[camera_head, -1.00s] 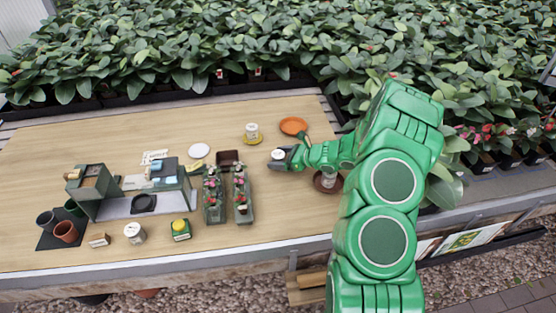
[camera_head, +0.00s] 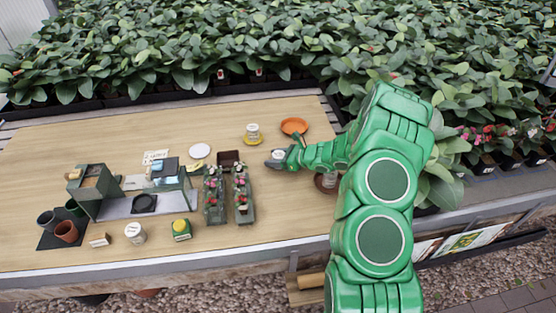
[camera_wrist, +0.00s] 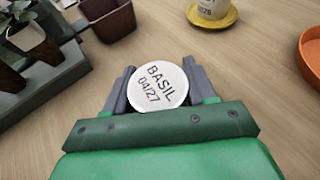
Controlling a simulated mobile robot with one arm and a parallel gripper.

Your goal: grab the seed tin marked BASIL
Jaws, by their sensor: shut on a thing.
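The seed tin marked BASIL (camera_wrist: 158,86) shows its round white lid with "BASIL 04/27" in the wrist view. My gripper (camera_wrist: 160,84) is shut on it, with one grey finger on each side. In the head view the tin (camera_head: 278,154) is small and pale between the fingers of my gripper (camera_head: 277,160), right of the planted trays. The tin's underside is hidden, so I cannot tell whether it touches the table.
A white cup on a yellow saucer (camera_head: 252,139) and an orange dish (camera_head: 293,126) stand behind my gripper. A dark square pot (camera_head: 229,158) and planted trays (camera_head: 241,194) are to its left. Another white tin (camera_head: 135,233) stands at the front left.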

